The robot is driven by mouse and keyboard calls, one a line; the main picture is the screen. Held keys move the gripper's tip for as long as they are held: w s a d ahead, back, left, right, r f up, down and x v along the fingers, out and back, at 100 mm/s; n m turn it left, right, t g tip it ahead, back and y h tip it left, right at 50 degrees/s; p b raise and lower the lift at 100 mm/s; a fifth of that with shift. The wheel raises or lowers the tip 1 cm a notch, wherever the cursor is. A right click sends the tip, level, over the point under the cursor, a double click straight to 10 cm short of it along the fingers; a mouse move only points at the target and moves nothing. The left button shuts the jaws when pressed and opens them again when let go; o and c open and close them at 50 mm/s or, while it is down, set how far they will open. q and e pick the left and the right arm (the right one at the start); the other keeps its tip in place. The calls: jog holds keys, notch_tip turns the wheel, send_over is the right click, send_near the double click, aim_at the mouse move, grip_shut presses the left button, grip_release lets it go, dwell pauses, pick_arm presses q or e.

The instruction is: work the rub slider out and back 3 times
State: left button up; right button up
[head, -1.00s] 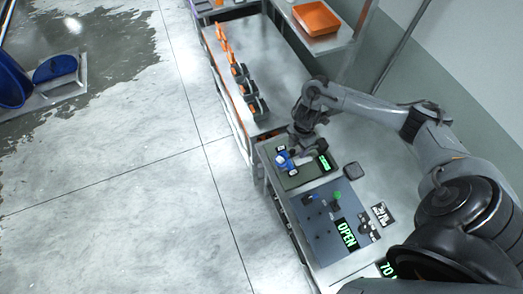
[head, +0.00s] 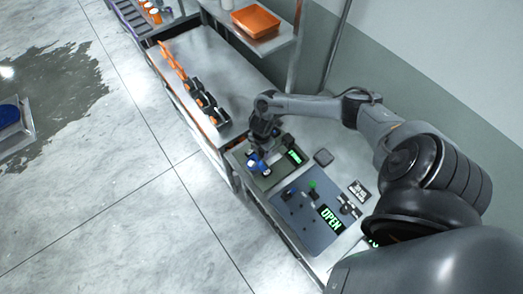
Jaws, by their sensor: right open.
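The rub tester is a small grey-green unit (head: 268,181) on the bench, with a lit green display (head: 294,156) at its right side. A blue part (head: 257,164), which looks like the rub slider, sits on its left half. My right gripper (head: 256,151) is open and points down right at the blue part, partly covering it. I cannot tell whether the fingers touch it or are around it. My left gripper is not in view.
A grey panel (head: 306,236) with an OPEN display (head: 330,219) and small knobs lies in front. Several black-and-orange items (head: 206,102) line the far bench. An orange tray (head: 256,21) sits on a shelf.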

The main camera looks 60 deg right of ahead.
jog(key=shift+f, duration=0.3)
jog(key=shift+c, duration=0.3)
grip_shut()
